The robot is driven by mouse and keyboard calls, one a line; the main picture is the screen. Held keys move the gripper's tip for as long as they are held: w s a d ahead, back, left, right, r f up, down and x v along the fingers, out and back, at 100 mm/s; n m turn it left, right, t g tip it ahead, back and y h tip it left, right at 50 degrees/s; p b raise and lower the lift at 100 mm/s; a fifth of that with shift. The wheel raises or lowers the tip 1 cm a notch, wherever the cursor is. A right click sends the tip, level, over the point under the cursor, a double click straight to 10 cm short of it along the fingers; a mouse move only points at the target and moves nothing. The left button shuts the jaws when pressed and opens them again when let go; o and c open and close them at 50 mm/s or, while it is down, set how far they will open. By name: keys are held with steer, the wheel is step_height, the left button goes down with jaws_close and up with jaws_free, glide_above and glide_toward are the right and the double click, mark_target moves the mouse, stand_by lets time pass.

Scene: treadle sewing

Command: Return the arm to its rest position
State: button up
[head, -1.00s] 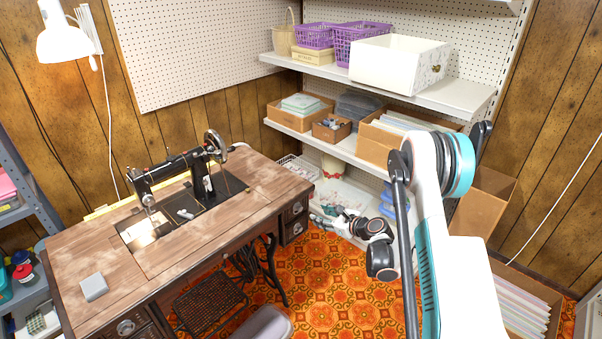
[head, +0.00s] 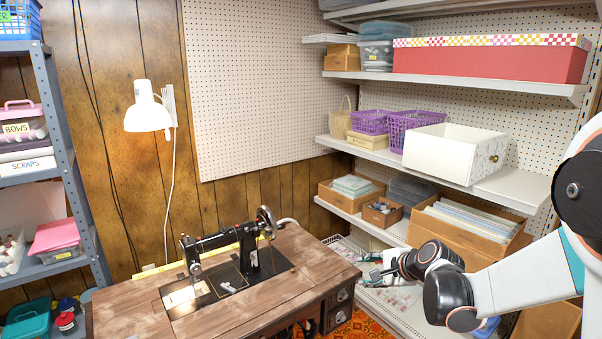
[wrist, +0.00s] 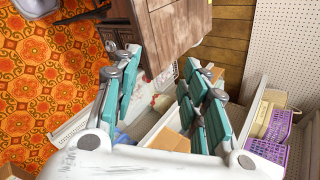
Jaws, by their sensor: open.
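My gripper (head: 374,277) is at the end of my arm, which comes in from the right in the head view. It is in the air near the right end of the sewing table (head: 130,312), in front of the lower shelves. In the wrist view my gripper (wrist: 160,90) shows its teal-padded fingers spread apart with nothing between them. The black sewing machine (head: 222,240) stands on the wooden table, left of my gripper and apart from it.
White shelves (head: 520,190) at the right hold boxes and purple baskets (head: 412,124). A grey rack (head: 62,130) stands at the left, and a white lamp (head: 148,114) hangs on the wall. Orange patterned floor (wrist: 45,75) is open beside the table in the wrist view.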

steer(key=s+r+n+g+h, duration=0.1)
steer(key=s+r+n, duration=0.3)
steer(key=s, duration=1.2)
steer(key=s+d+r+n+h, duration=0.1)
steer(key=s+r+n+h, duration=0.2)
steer(key=s+n, duration=0.9)
steer(key=s+r, duration=0.1)
steer(key=s, duration=0.3)
steer(key=shift+s+r+g+h, duration=0.2)
steer(key=shift+s+g+h, duration=0.15)
steer(key=shift+g+h, duration=0.05)
